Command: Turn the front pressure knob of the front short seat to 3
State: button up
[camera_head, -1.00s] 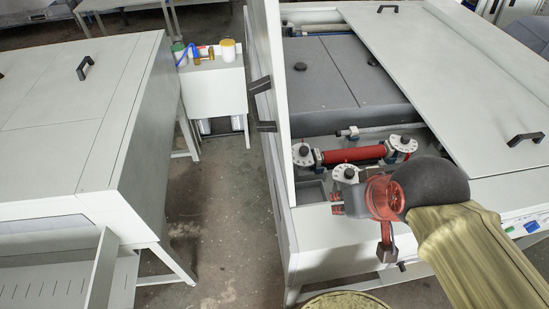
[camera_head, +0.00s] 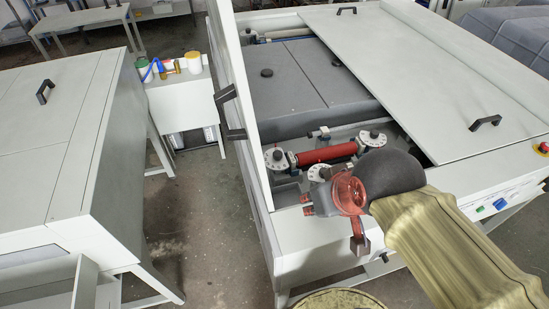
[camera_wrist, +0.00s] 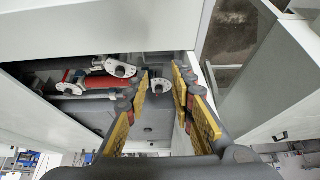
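The open bay of the machine holds a red roller (camera_head: 327,153) with round white dial knobs with dark centres. One dial (camera_head: 276,157) is at its left end and another (camera_head: 372,137) at its right end. A nearer white dial (camera_head: 320,173) sits just behind my gripper (camera_head: 308,204), which partly hides it. In the wrist view my gripper (camera_wrist: 161,74) is open, with yellow-padded fingers apart. A white dial knob (camera_wrist: 159,86) shows in the gap between them, apart from the pads as far as I can tell. I cannot read its setting.
The raised lid panel (camera_head: 240,105) stands along the bay's left side. A flat cover (camera_head: 425,80) with black handles lies to the right. The machine's front edge (camera_head: 300,232) runs below my gripper. A side table (camera_head: 185,100) with jars stands at left, past clear floor.

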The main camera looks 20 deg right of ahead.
jog(key=shift+o, duration=0.6)
jog(key=shift+r, duration=0.1)
jog(key=shift+o, duration=0.6)
jog(key=shift+w+f+g+p, duration=0.1)
jog(key=shift+f+g+p, duration=0.2)
jog(key=shift+p, duration=0.15)
jog(key=shift+o, duration=0.9)
jog(key=w+f+n+g+p, duration=0.1)
jog(key=w+f+g+p, duration=0.3)
jog(key=w, duration=0.8)
jog(key=shift+w+d+f+n, duration=0.25)
jog(key=shift+w+n, duration=0.05)
jog(key=shift+w, duration=0.05)
jog(key=n+g+p, duration=0.2)
jog(key=n+p, duration=0.1)
jog(key=n, duration=0.5)
send_over(278, 153)
jog(key=s, duration=0.3)
notch_tip(278, 153, down, 8)
jog(key=shift+f, duration=0.25)
jog(key=w+r+n, duration=0.1)
jog(key=w+r+n+t, duration=0.1)
jog(key=w+n, duration=0.1)
jog(key=shift+w, duration=0.1)
jog(key=shift+n, duration=1.1)
jog(key=shift+f, duration=0.2)
notch_tip(278, 153, down, 7)
jog(key=shift+f+b, duration=0.15)
jog(key=shift+b, duration=0.25)
jog(key=shift+c, duration=1.3)
